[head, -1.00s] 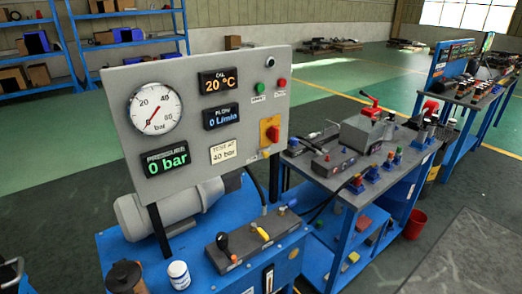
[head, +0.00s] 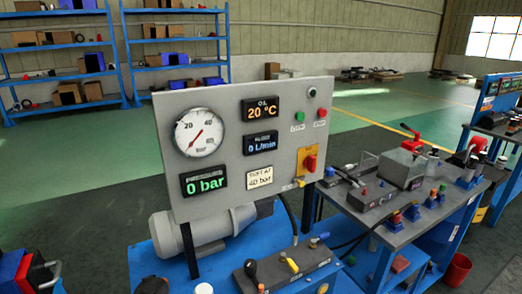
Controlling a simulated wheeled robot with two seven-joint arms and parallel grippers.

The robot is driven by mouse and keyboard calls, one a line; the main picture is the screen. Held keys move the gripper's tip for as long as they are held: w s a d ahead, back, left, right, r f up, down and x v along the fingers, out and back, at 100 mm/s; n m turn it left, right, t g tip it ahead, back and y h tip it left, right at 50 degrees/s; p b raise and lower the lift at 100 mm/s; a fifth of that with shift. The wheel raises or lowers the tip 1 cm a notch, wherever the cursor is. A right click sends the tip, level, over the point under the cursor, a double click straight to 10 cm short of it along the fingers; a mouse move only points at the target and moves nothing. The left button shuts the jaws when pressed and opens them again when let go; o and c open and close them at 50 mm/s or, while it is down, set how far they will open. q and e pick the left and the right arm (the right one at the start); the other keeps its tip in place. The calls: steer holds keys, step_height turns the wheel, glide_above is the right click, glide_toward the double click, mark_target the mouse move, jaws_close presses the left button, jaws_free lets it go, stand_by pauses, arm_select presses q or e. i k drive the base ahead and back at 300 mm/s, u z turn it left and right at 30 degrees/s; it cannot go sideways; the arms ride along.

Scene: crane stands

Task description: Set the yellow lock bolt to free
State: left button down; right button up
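I cannot tell for certain which part is the yellow lock bolt. A small yellow piece (head: 299,184) sits at the lower right edge of the grey gauge panel (head: 240,106), below a red rotary switch (head: 310,163) on a yellow plate. A yellow-handled lever (head: 292,265) stands on the dark valve block (head: 280,274) in front of the panel, beside a black-knobbed lever (head: 251,268). Both are too small to read a lock or free position. Neither of my grippers is in view.
A blue-framed bench (head: 402,232) with tools and fittings stands at the right, with a red bucket (head: 456,270) beside it. Blue shelves (head: 60,48) stand at the back left. Green floor (head: 100,148) behind the panel is clear.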

mark_target(300, 181)
steer(key=k, duration=0.5)
steer(key=z, duration=2)
steer(key=i, duration=1.25)
steer(key=u, duration=2.8)
steer(key=i, duration=0.5)
steer(key=u, duration=0.05)
